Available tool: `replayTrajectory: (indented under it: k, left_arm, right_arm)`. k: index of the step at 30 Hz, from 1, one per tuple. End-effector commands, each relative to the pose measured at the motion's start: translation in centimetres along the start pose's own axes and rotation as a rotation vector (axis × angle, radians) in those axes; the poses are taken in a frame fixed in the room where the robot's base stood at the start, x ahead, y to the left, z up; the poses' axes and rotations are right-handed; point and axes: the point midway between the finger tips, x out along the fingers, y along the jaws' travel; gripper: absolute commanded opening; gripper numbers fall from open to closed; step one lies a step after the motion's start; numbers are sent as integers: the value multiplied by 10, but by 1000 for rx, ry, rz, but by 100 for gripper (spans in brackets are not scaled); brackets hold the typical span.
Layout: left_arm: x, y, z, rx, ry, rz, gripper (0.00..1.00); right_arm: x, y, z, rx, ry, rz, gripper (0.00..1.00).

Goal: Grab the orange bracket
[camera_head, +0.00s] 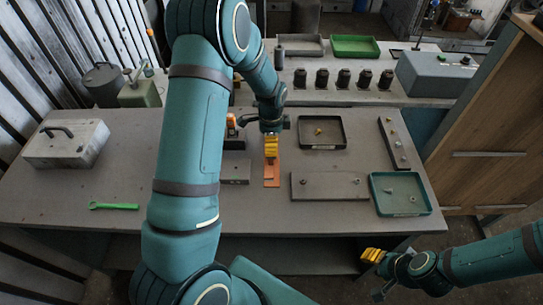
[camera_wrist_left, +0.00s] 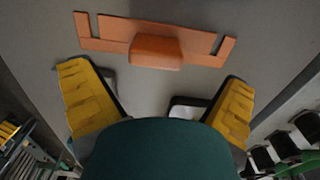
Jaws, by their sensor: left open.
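The orange bracket (camera_head: 272,174) lies on the grey table, below my left gripper (camera_head: 271,148) in the head view. In the left wrist view the bracket (camera_wrist_left: 155,47) is a flat orange plate with slots near both ends and a raised block in its middle. My left gripper (camera_wrist_left: 154,78) is open, its yellow fingers spread to either side of the block and apart from it. Nothing is between the fingers. My right gripper (camera_head: 372,256) is off the table's front right edge, away from the bracket; its finger opening is too small to judge.
A black tray (camera_head: 322,147), a teal tray (camera_head: 400,210) and a green wrench (camera_head: 114,206) are also on the table.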

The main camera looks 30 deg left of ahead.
Motion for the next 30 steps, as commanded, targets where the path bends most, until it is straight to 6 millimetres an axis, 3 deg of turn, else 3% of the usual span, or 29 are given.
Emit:
replayTrajectory:
  k: [12, 21, 23, 28, 30]
  left_arm:
    - [48, 4, -1, 0, -1, 2, 100]
    - [53, 4, -1, 0, 0, 0, 100]
    - [53, 4, -1, 0, 0, 0, 82]
    - [52, 4, -1, 0, 0, 0, 23]
    - [52, 4, -1, 0, 0, 0, 21]
  right_arm:
    - [-4, -1, 0, 0, 0, -1, 47]
    - [-4, -1, 0, 0, 0, -1, 47]
    - [-4, -1, 0, 0, 0, -1, 47]
    - [-4, -1, 0, 0, 0, -1, 47]
    - [-4, -1, 0, 0, 0, -1, 47]
